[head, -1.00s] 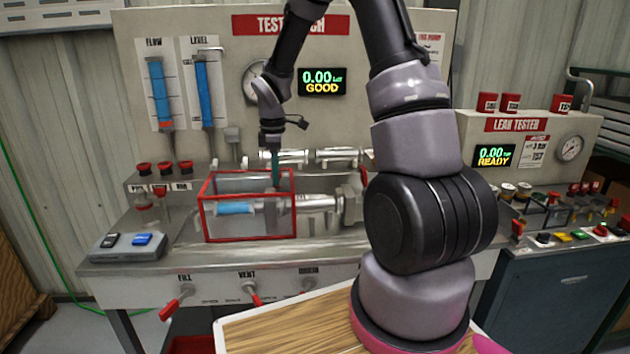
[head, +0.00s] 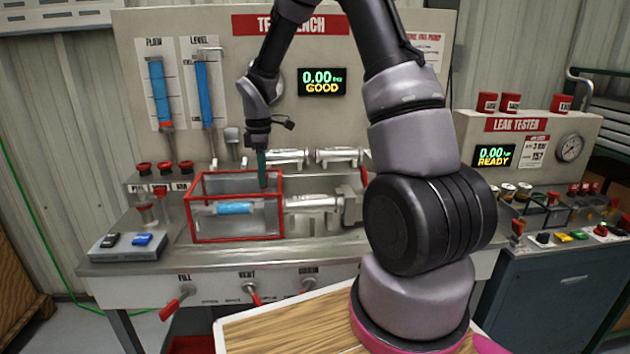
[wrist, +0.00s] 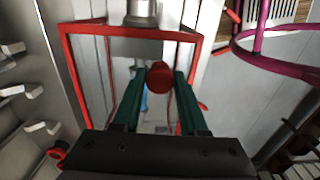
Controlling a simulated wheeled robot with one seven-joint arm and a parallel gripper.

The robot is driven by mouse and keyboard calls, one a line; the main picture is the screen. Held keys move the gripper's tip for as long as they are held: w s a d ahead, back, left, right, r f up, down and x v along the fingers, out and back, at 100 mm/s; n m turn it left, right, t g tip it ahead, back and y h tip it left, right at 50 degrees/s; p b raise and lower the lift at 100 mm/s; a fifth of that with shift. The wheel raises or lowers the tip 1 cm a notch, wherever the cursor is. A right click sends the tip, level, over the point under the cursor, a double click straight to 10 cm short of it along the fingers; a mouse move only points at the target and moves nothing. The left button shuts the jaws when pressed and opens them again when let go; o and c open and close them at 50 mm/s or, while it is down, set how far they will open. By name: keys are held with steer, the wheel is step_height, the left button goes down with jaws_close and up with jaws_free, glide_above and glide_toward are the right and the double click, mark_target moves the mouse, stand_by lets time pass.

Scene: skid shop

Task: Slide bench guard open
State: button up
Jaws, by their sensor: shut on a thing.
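The bench guard (head: 236,238) is a clear box with a red frame on the test bench. It surrounds a horizontal blue-and-silver cylinder (head: 235,208). In the wrist view, the red frame of the guard (wrist: 125,31) spans the upper middle. My gripper (head: 262,182) reaches down at the guard's right end. Its green fingers are shut on a round red knob (wrist: 159,77), which shows between them in the wrist view. The head view does not show the knob clearly.
A silver fitting (head: 315,202) lies right of the guard. A box with black and blue switches (head: 128,246) stands at its left. Red-handled levers (head: 170,308) line the bench front. Silver cylinders (head: 338,156) sit behind on the shelf.

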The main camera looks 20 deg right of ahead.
mark_target(242, 188)
steer(key=shift+a, duration=0.1)
steer(key=shift+w+a, duration=0.25)
steer(key=shift+a, duration=0.55)
steer(key=shift+w+a, duration=0.25)
steer(key=shift+a, duration=0.65)
steer(key=shift+w+a, duration=0.2)
steer(key=shift+a, duration=0.35)
steer(key=shift+w+a, duration=0.15)
steer(key=shift+a, duration=0.4)
steer(key=o, duration=1)
steer(key=shift+r, duration=3.75)
